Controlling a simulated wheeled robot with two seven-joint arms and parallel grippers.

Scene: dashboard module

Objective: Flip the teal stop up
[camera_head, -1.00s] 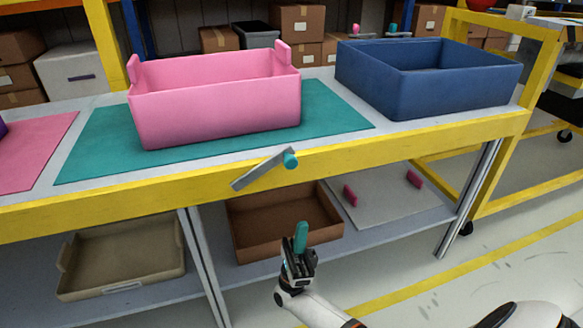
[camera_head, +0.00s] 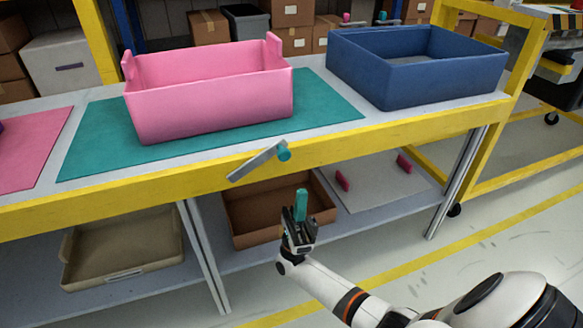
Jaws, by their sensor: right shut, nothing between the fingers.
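The stop is a flat grey bar (camera_head: 256,162) with a teal round end (camera_head: 284,152), on the yellow front edge of the bench. The bar slants, with its teal end at the upper right and its plain end at the lower left. My right gripper (camera_head: 301,207) is below the stop, apart from it, pointing up. Its fingers are shut, and the teal piece at its tip looks like part of the fingers. My left gripper is out of view.
A pink bin (camera_head: 210,104) stands on a teal mat (camera_head: 325,101), with a blue bin (camera_head: 420,82) to its right. Under the bench are a brown tray (camera_head: 243,228), a beige tray (camera_head: 122,250) and a pale board with pink handles (camera_head: 375,185). Open floor lies in front.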

